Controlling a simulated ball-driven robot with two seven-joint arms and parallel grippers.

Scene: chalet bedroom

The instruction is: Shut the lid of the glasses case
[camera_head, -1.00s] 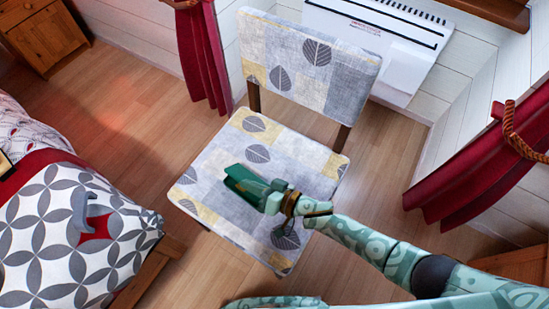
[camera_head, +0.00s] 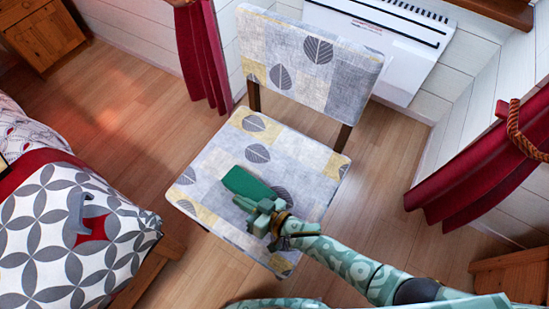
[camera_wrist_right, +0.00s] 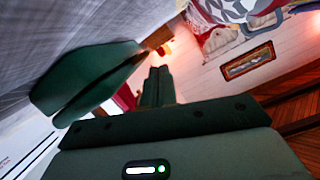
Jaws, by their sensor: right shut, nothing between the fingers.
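The dark green glasses case (camera_head: 247,183) lies on the patterned chair seat (camera_head: 213,160). Its lid looks down; in the right wrist view the case (camera_wrist_right: 85,80) shows two halves lying together along a thin seam, and I cannot tell whether a small gap is left. My right gripper (camera_head: 239,201) is just in front of the case, on its lower side in the head view. Its green fingers (camera_wrist_right: 157,75) are shut and empty, seen apart from the case in the wrist view. My left gripper is out of view.
The chair backrest (camera_head: 308,60) stands behind the seat, with a white heater (camera_head: 405,65) beyond. A bed (camera_head: 70,235) is at the left. Red curtains (camera_head: 480,170) hang at the right. The seat around the case is clear.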

